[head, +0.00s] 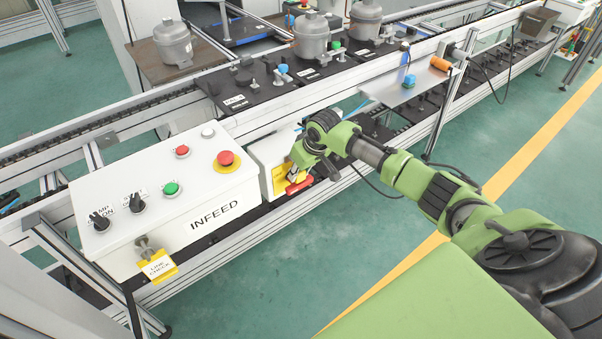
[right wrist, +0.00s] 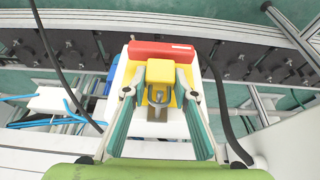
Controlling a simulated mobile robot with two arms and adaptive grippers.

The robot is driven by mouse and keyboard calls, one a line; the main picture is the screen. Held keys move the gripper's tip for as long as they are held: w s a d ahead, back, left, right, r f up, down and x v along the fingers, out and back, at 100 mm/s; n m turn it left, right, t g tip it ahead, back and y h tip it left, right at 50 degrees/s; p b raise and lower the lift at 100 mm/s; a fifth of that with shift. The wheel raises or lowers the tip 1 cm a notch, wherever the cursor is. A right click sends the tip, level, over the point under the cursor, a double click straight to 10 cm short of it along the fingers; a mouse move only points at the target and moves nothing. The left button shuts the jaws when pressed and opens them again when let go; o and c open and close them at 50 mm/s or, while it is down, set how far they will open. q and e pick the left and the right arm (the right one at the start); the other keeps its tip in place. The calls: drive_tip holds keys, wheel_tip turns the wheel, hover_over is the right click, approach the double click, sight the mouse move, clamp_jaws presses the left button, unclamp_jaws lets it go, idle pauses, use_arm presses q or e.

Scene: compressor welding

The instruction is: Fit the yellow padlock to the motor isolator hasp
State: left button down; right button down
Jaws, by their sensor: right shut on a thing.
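The motor isolator is a white box (head: 262,155) right of the INFEED panel, with a yellow plate (head: 279,181) and a red handle (head: 299,186). In the right wrist view the red handle (right wrist: 160,49) lies across the top of the yellow plate. My right gripper (head: 296,168) is at the isolator's front, its fingers (right wrist: 160,85) shut on the yellow padlock (right wrist: 160,71). The padlock's grey shackle (right wrist: 158,97) shows between the fingers, over a brownish metal piece (right wrist: 157,114), perhaps the hasp. I cannot tell whether the shackle passes through it. My left gripper is out of view.
The INFEED panel (head: 205,220) stands close left of the isolator, with buttons, knobs and a hanging yellow tag (head: 159,267). The conveyor (head: 238,101) carrying grey compressors (head: 311,36) runs behind. A dark cable (right wrist: 225,105) curves close beside the gripper. The green floor at right is open.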

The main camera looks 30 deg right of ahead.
drive_tip(key=shift+w+d+r+p, duration=0.1)
drive_tip(key=shift+r+p, duration=0.05)
drive_tip(key=shift+p, duration=0.2)
idle(0.6)
drive_tip(key=c, duration=1.8)
unclamp_jaws()
drive_tip(key=shift+o, duration=1.1)
drive_tip(key=v, duration=1.2)
